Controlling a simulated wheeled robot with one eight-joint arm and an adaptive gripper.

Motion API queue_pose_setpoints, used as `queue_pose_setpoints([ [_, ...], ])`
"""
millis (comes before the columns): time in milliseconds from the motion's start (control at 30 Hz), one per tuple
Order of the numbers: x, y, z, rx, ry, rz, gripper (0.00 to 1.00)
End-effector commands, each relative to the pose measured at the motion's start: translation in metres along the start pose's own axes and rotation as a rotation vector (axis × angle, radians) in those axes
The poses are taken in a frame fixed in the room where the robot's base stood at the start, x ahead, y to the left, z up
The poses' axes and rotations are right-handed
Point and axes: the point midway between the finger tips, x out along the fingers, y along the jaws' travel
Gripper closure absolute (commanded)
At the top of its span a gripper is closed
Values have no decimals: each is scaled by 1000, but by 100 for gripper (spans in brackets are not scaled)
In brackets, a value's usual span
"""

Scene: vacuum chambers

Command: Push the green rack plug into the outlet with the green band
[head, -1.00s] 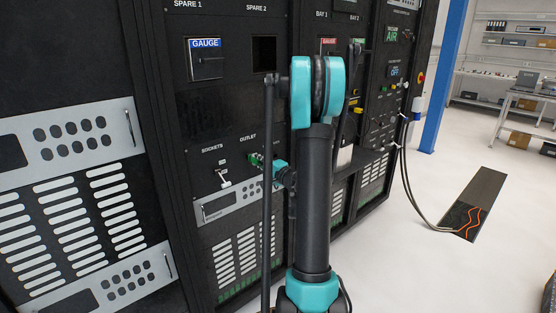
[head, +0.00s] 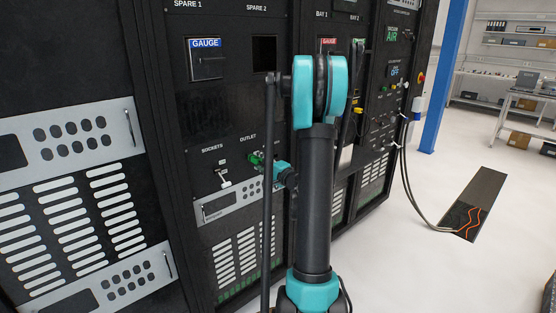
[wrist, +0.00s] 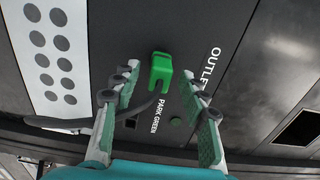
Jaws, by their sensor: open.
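The green rack plug (wrist: 160,72) is a bright green block in the wrist view, at the panel beside the OUTLET lettering. I cannot tell how deep it sits, and the outlet's green band is not clearly visible. In the head view the green plug (head: 255,159) shows below the OUTLET label. My gripper (wrist: 161,80) is open, with one finger on each side of the plug and visible gaps between. In the head view my teal gripper (head: 281,171) is just right of the plug, partly behind my arm.
A grey vented drawer front (head: 222,206) is below the outlet. Open floor lies right of the racks.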

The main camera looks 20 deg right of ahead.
Motion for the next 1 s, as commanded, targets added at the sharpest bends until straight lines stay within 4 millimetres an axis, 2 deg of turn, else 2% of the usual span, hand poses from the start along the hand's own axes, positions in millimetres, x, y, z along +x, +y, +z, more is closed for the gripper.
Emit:
queue_pose_setpoints([
  [1000,-54,0,0,0,1,0,56],
])
